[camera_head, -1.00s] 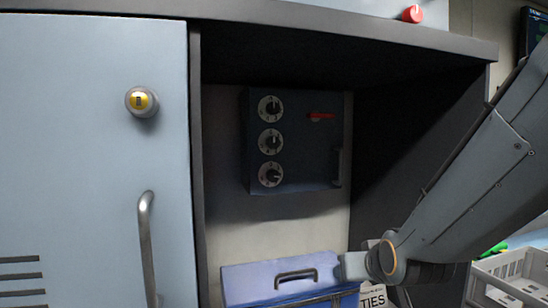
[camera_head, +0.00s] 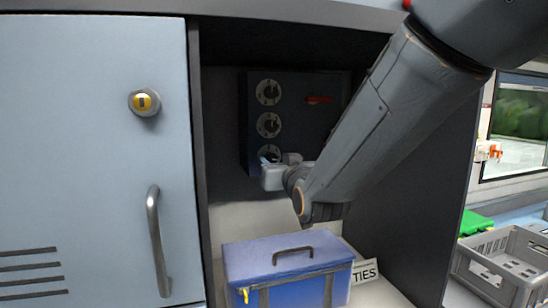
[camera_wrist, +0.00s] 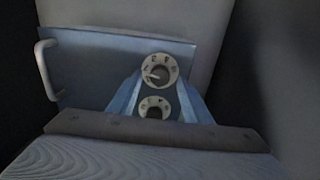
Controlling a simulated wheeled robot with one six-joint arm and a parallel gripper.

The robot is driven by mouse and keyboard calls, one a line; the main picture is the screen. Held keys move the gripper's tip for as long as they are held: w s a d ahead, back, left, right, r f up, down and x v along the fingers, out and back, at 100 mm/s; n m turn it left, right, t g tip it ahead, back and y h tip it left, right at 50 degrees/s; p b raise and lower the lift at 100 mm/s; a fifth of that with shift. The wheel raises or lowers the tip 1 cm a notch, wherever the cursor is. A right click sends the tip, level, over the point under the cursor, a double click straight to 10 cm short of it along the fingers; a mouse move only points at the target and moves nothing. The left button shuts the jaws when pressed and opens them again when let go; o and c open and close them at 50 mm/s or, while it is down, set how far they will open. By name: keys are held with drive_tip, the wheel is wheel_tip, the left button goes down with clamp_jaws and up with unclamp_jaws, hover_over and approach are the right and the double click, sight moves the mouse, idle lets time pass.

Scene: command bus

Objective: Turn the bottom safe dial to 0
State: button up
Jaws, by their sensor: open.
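The dark safe (camera_head: 300,130) hangs on the back wall of the cabinet recess, with a column of three dials. The top dial (camera_head: 268,92) and middle dial (camera_head: 268,125) are clear in the head view. The bottom dial (camera_head: 268,152) is partly hidden by my gripper (camera_head: 270,170). The wrist view looks inverted, with the safe handle (camera_wrist: 45,70) at left. There the bottom dial (camera_wrist: 158,70) shows a pale ring and pointer between my open blue fingers. Contact with it cannot be told. Another dial (camera_wrist: 154,107) shows partly below it.
A red lever (camera_head: 319,99) sits on the safe's right side. A blue case (camera_head: 290,272) with a handle stands below. Cabinet walls (camera_head: 197,150) enclose the recess. A grey crate (camera_head: 505,262) stands at right outside.

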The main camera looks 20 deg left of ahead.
drive_tip(key=shift+x, duration=0.75)
drive_tip(key=c, duration=1.1)
drive_tip(key=shift+o, duration=0.2)
drive_tip(key=shift+n, duration=0.3)
